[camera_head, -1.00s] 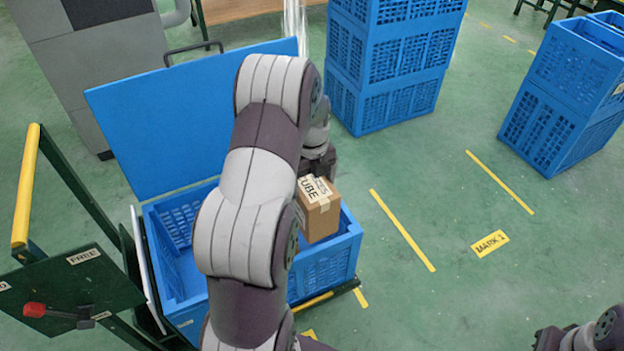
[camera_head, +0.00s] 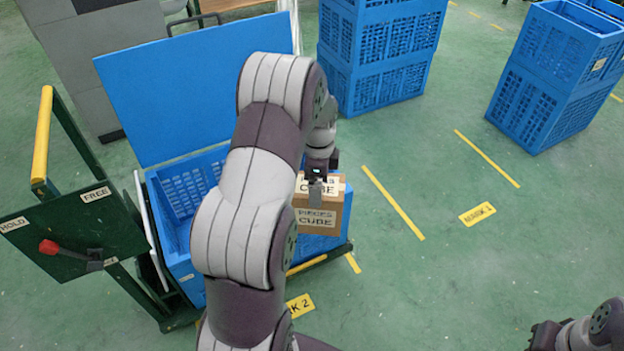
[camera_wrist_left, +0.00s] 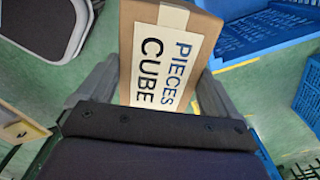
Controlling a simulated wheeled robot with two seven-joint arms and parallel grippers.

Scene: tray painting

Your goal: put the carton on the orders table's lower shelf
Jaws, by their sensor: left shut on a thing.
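The carton (camera_head: 317,222) is a small brown box with white labels reading "PIECES CUBE". My left gripper (camera_head: 318,182) is shut on it from above and holds it in front of the open blue crate's right side. In the left wrist view the carton (camera_wrist_left: 165,60) sits between the two grey fingers (camera_wrist_left: 160,95), its label facing the camera. A dark end of my right arm (camera_head: 548,335) shows in the bottom right corner; its fingers cannot be made out. I cannot identify the orders table or its lower shelf for certain.
The blue crate (camera_head: 186,270) with a raised lid stands on a trolley with a yellow handle (camera_head: 42,145). Stacked blue crates (camera_head: 385,60) stand behind, and more (camera_head: 550,90) at the right. A wooden-topped table (camera_head: 230,6) shows at the top edge.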

